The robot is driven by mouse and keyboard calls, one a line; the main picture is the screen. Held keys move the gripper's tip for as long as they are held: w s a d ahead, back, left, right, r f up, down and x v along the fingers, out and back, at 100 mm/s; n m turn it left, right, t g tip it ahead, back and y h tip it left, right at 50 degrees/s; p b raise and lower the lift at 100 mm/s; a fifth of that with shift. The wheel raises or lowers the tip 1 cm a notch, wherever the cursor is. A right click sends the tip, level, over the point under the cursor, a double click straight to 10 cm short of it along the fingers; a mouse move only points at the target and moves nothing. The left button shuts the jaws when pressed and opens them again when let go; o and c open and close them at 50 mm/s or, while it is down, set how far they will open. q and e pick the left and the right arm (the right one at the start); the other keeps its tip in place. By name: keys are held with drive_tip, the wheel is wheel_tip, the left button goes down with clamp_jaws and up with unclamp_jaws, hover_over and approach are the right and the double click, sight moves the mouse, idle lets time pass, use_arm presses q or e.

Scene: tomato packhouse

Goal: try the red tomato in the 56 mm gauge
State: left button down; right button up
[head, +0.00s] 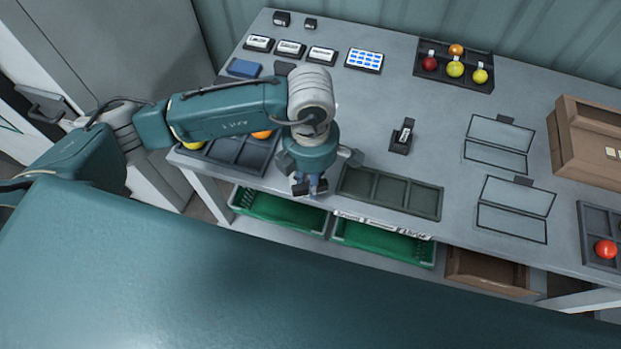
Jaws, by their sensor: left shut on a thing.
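My left gripper (310,187) points down over the table's front edge, just left of an empty dark tray. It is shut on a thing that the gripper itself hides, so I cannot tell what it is. A red tomato (605,250) sits in a grey divided tray (597,218) at the right edge. Another red tomato (429,63) sits in the dark back tray (470,82) beside yellow and orange ones. I cannot make out which thing is the 56 mm gauge. My right gripper is not in view.
A small black stand (400,146) is mid-table. The empty dark tray (390,191) lies at the front edge. A brown box (590,140) is at right. Green crates (382,244) sit below. Another divided tray (236,153) is partly behind my left arm.

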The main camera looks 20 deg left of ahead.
use_arm(q)
drive_tip(key=shift+r, duration=0.15)
drive_tip(key=shift+r+p, duration=0.95)
drive_tip(key=shift+r, duration=0.55)
drive_tip(key=shift+r+p, duration=1.35)
drive_tip(key=shift+r, duration=1.25)
